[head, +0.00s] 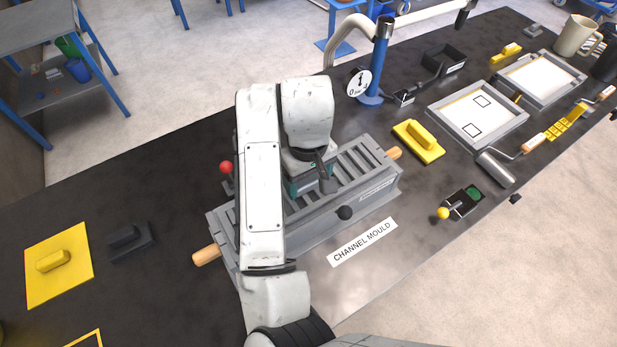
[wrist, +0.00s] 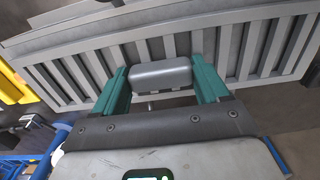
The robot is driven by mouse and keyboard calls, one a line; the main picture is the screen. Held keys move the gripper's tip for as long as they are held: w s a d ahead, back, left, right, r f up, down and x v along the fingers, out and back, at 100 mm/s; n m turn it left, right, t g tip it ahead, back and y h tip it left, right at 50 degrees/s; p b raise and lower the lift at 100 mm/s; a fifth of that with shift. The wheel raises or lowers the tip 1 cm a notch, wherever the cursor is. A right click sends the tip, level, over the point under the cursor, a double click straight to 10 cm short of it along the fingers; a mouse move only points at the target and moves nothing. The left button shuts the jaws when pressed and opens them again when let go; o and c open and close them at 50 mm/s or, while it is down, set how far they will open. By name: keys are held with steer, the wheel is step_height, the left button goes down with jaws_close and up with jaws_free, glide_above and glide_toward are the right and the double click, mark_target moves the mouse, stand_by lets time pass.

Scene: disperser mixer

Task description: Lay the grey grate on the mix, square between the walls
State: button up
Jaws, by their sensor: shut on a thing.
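The grey slatted grate (head: 362,163) lies along the grey channel mould (head: 312,236), its slats running across. In the wrist view the grate (wrist: 262,48) spans the picture behind my green fingers. My gripper (wrist: 160,76) is shut on the grate's grey bar-shaped grip (wrist: 161,72). In the head view my arm covers the grate's middle and most of my gripper (head: 306,187). The grate looks roughly in line with the mould's long walls. I cannot tell whether it rests on the mix or hangs just above; the mix is hidden.
Wooden handles (head: 206,256) stick out at the mould's ends. A yellow float (head: 418,141) lies to the right.

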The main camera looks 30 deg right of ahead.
mark_target(309, 181)
steer(key=shift+f, duration=0.1)
steer(key=o, duration=1.8)
step_height(309, 181, up, 12)
steer(key=p, duration=0.2)
steer(key=shift+d, duration=0.15)
